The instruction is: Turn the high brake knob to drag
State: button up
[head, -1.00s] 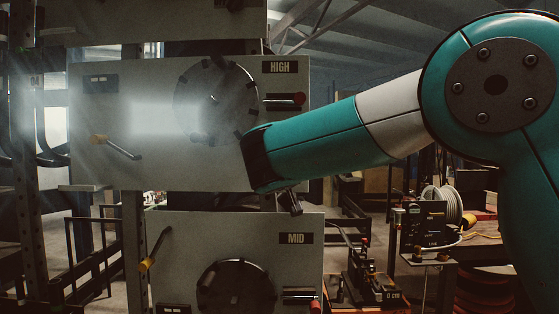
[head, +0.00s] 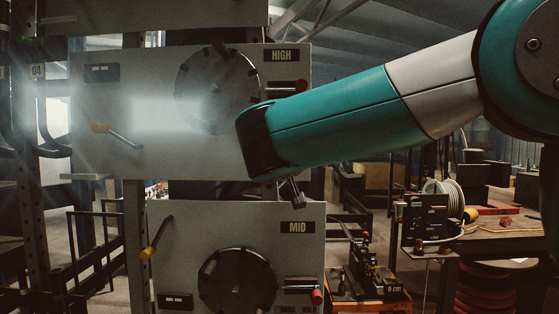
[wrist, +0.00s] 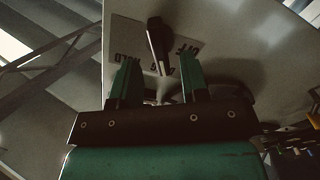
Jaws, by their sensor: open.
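The HIGH panel (head: 110,150) is a pale plate with a dark round wheel (head: 205,85) and a red-ended handle (head: 300,86) at its right. In the head view my arm covers the panel's lower right, so the brake knob and most of my gripper are hidden there. In the wrist view the dark bar-shaped brake knob (wrist: 157,45) stands on a grey label (wrist: 126,42) with inverted, partly covered lettering. My gripper (wrist: 158,70) is open, its two green fingers on either side of the knob's line. I cannot tell whether they touch it.
The MID panel (head: 165,280) with its own wheel (head: 237,282) stands just below. A yellow-tipped lever (head: 115,133) sits left on the HIGH panel. A bench with a cable reel (head: 441,200) stands at the right. A rack upright (head: 33,200) is at the left.

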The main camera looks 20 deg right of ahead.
jog(key=b+v, duration=0.4)
jog(key=v, duration=0.9)
jog(key=shift+s, duration=0.1)
jog(key=s+d+f+n+g+y, duration=0.1)
jog(key=s+f+g+y, duration=0.3)
jog(key=f, duration=0.7)
jog(key=s+d+f+n+g+y, duration=0.1)
jog(key=f+n+g+y, duration=0.3)
jog(key=f, duration=0.6)
jog(key=s+f+g+y, duration=0.1)
jog(key=s+f+g, duration=0.3)
jog(key=s, duration=0.5)
jog(key=s+a+f+g, duration=0.1)
jog(key=s+f+g, duration=0.3)
jog(key=s, duration=0.5)
jog(key=shift+a+f+g+y, duration=0.3)
jog(key=shift+f+g+y, duration=0.1)
jog(key=shift+g, duration=0.2)
